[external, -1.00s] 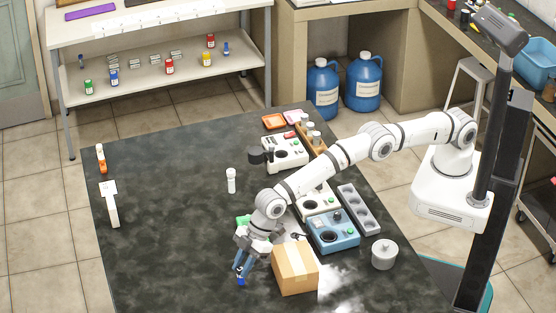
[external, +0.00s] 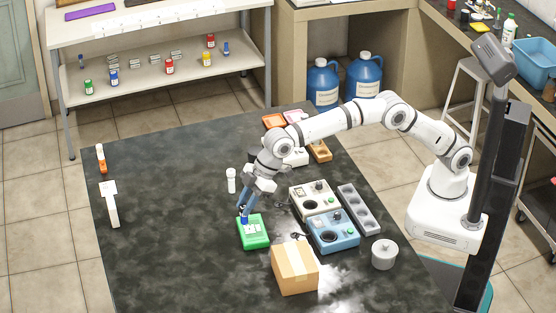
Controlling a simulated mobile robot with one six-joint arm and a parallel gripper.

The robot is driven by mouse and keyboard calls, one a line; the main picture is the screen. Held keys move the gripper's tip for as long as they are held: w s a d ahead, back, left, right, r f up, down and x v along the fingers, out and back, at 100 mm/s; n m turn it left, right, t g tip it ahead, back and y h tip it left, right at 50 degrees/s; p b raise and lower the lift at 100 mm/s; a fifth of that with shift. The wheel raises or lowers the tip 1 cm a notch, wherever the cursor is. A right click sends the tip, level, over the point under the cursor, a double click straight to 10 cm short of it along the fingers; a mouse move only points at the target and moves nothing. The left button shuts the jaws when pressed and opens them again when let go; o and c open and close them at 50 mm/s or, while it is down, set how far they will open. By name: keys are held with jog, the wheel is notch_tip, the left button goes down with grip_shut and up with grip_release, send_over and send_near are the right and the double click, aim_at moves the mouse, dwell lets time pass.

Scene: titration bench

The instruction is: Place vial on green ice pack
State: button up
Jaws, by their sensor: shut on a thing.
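The green ice pack (external: 256,242) lies flat on the dark bench, left of the blue and white bench devices. It has a pale patch on top. My gripper (external: 245,209) points down at its far left edge, with its fingers shut on a small vial with blue on it (external: 243,220). The vial overlaps the pack's far left corner in the picture. I cannot tell whether it touches the pack or hangs just above it. Most of the vial is hidden by the fingers or too small to make out.
A cardboard box (external: 295,269) stands in front of the pack. A blue device (external: 333,236) and a cream device (external: 313,203) stand to the right. A white bottle (external: 231,181) stands just left of my gripper. The bench's left side is mostly clear.

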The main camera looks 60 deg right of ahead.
jog(key=d+m+b, duration=0.1)
jog(key=d+b, duration=0.4)
jog(key=d, duration=0.5)
jog(key=shift+t+h, duration=0.3)
jog(key=shift+s+d+f, duration=0.1)
jog(key=shift+f, duration=2.4)
jog(key=shift+d+f, duration=0.1)
jog(key=shift+f, duration=2.4)
jog(key=shift+f, duration=0.1)
jog(key=shift+f+b, duration=0.15)
jog(key=shift+b, duration=0.2)
jog(key=o, duration=1)
jog(key=shift+c, duration=0.2)
